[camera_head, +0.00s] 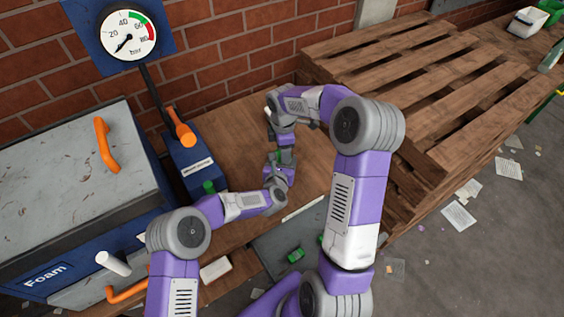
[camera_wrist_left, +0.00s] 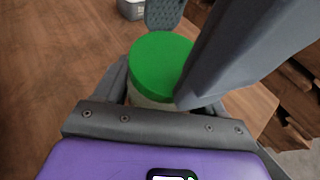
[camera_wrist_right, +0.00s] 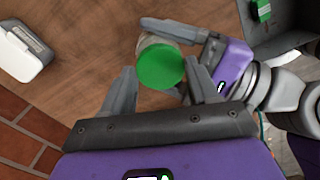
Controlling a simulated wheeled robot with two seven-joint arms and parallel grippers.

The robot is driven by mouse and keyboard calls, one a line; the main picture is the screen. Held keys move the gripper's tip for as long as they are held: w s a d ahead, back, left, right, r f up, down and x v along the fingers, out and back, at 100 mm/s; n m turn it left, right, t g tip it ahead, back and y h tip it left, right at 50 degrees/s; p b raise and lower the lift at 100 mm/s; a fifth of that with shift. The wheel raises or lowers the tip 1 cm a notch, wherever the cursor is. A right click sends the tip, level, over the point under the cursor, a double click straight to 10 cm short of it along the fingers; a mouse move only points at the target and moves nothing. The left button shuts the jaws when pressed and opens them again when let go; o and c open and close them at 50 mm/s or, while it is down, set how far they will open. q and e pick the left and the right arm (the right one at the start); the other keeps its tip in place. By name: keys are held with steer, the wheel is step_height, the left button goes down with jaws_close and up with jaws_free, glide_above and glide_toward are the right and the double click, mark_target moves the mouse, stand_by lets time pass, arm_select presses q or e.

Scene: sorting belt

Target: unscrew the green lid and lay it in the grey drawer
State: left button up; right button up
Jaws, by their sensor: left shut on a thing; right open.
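A pale jar (camera_wrist_right: 147,41) with a round green lid (camera_wrist_left: 160,62) is held above the wooden table; the lid also shows in the right wrist view (camera_wrist_right: 161,68). My left gripper (camera_wrist_left: 165,100) is shut on the jar's body, below the lid. My right gripper (camera_wrist_right: 161,78) is open, its fingers on either side of the lid with gaps showing in its own view. In the head view the arms largely hide the jar. The grey drawer (camera_head: 272,244) is open at the table's front, with a small green item (camera_head: 296,255) inside; it also shows in the right wrist view (camera_wrist_right: 300,38).
A blue box with an orange-handled lever (camera_head: 185,165) stands left on the table (camera_head: 235,130), near a blue Foam machine (camera_head: 45,275). A white and grey object (camera_wrist_right: 25,50) lies on the table. Wooden pallets (camera_head: 420,75) are at the right.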

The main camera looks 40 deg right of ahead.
steer(key=shift+o, duration=0.3)
steer(key=shift+s+a+r, duration=0.1)
steer(key=shift+a+r, duration=0.6)
steer(key=m, duration=0.4)
steer(key=shift+d+f, duration=0.1)
steer(key=m, duration=0.4)
steer(key=shift+w, duration=0.2)
steer(key=m, duration=0.4)
steer(key=shift+s+m, duration=0.1)
steer(key=shift+m, duration=0.3)
steer(key=m, duration=0.3)
